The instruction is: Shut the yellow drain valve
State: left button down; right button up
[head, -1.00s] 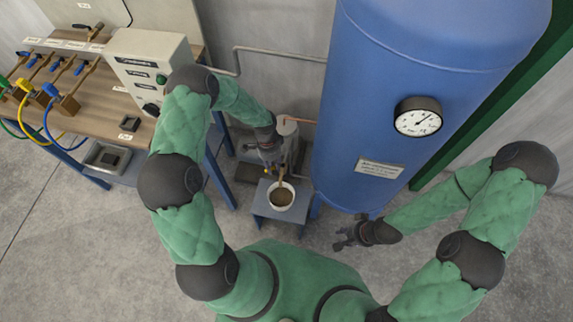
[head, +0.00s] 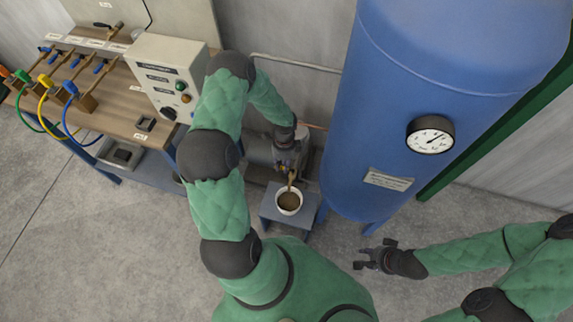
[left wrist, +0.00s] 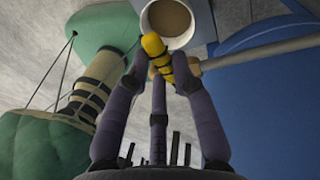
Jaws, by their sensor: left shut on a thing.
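The yellow drain valve handle (left wrist: 156,50) is a bar lying between the fingertips of my left gripper (left wrist: 158,72) in the left wrist view. The gripper is shut on it. In the head view my left gripper (head: 288,160) reaches down beside the blue tank, and the handle is mostly hidden there. A brown strip, pipe or liquid I cannot tell, shows above a white cup (head: 289,212) holding brown liquid. The cup's rim also shows in the left wrist view (left wrist: 146,22). My right gripper (head: 370,256) is empty, its fingers spread, above the floor.
The blue tank (head: 400,80) with a round gauge (head: 431,135) stands right of the valve. The cup stands on a small blue-grey stand (head: 268,207). A workbench (head: 115,100) with a control box (head: 160,75) and hoses is at left. Floor between bench and stand is clear.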

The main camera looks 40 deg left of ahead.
dwell(0.4)
pick_arm(q)
jog(key=c, duration=1)
grip_release()
jog(key=shift+r, duration=0.1)
jog(key=r, duration=0.4)
jog(key=w+r, duration=0.1)
jog(key=r, duration=0.2)
jog(key=w+a+r, duration=0.1)
jog(key=r, duration=0.3)
jog(key=shift+w+r, duration=0.1)
jog(key=shift+r, duration=0.2)
jog(key=shift+d, duration=0.1)
